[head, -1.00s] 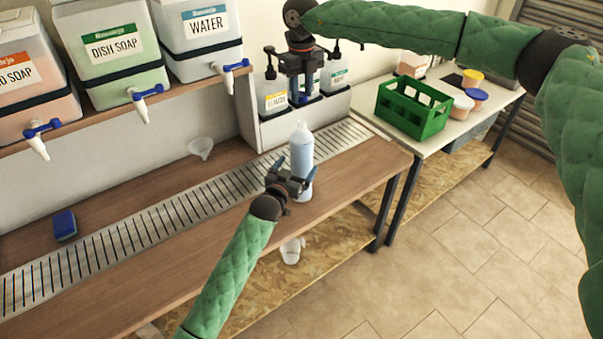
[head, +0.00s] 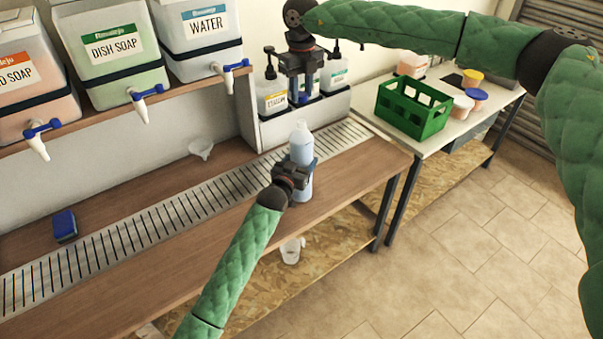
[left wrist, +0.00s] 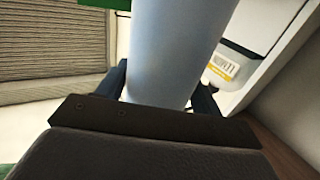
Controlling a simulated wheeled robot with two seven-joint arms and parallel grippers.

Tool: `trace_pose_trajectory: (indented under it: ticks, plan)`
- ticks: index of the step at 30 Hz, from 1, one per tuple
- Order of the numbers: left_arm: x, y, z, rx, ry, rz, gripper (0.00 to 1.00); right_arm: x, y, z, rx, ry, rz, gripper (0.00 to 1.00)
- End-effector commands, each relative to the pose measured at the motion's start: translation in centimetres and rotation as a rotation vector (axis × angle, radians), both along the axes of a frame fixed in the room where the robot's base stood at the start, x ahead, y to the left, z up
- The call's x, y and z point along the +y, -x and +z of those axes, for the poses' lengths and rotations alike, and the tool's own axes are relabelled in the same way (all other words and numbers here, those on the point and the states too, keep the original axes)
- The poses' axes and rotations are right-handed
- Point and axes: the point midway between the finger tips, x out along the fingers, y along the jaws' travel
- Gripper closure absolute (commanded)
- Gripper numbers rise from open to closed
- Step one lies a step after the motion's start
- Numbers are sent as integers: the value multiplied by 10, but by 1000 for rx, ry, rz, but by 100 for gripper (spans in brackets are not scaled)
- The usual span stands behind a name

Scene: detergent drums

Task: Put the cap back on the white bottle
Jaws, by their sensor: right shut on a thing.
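The white bottle (head: 301,148), pale bluish, stands upright at the front edge of the slatted counter. My left gripper (head: 302,170) is around its body, with the jaws spread on both sides. The bottle (left wrist: 172,50) fills the space between the fingers in the left wrist view; I cannot tell whether they touch it. My right gripper (head: 303,92) points down above the bottle, shut on a small blue thing, probably the cap (head: 303,98), mostly hidden by the fingers. A gap shows between it and the bottle top.
A rack (head: 290,122) with labelled pump bottles stands close behind my right gripper. Drums with taps (head: 205,40) line the shelf at left. A green crate (head: 412,108) stands on the right table.

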Motion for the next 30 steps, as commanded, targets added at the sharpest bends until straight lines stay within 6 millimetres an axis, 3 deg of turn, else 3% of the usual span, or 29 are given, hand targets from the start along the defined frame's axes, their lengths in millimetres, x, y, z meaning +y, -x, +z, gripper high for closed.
trace_pose_trajectory:
  ticks: [5, 18, 30]
  plan:
    - [0, 0, 0, 0, 0, 0, 75, 0, 0, -3, 0, 0, 0, 91]
    - [0, 0, 0, 0, 0, 0, 75, 0, 1, -48, 2, -3, 0, 91]
    - [0, 0, 0, 1, 0, 0, 75, 0, 1, -49, 1, -3, 0, 91]
